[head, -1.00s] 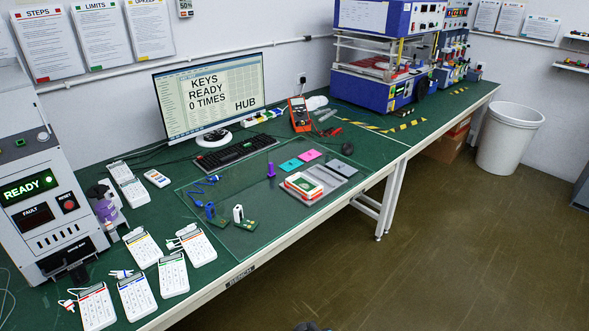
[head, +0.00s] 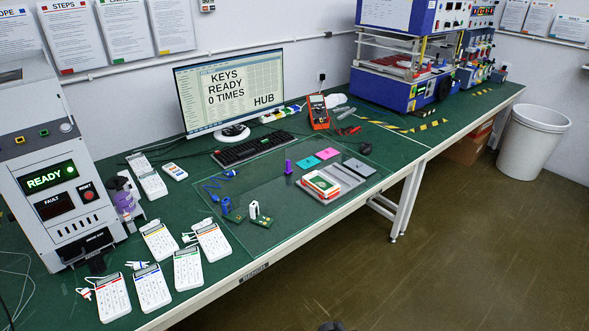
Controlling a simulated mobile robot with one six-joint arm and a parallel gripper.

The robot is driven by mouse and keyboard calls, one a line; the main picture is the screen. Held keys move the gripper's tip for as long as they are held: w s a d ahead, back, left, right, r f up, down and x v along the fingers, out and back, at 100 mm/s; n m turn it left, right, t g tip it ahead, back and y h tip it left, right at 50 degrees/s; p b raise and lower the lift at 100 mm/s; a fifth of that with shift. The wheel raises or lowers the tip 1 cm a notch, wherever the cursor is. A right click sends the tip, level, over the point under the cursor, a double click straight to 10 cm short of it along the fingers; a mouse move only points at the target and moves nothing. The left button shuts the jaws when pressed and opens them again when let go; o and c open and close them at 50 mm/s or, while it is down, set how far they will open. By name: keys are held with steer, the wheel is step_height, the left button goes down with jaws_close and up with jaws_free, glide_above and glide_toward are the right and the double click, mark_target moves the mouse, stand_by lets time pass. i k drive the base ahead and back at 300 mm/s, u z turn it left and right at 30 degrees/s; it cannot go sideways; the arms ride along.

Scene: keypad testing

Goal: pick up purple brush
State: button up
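A small purple upright object (head: 288,166), which looks like the purple brush, stands on the clear mat (head: 262,215) on the green bench. It is left of the pink and teal pads and behind the stacked trays. It is too small to make out bristles.
White keypads (head: 152,287) lie at the bench's front left, by a tester reading READY (head: 50,180). Stacked trays (head: 321,184), small green boards (head: 259,217) and a keyboard (head: 252,148) are near the mat. The floor in front is clear.

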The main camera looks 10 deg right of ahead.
mark_target(288, 172)
steer(key=u, duration=1.2)
steer(key=k, duration=0.1)
steer(key=z, duration=2.55)
steer(key=i, duration=2.1)
steer(key=z, duration=0.05)
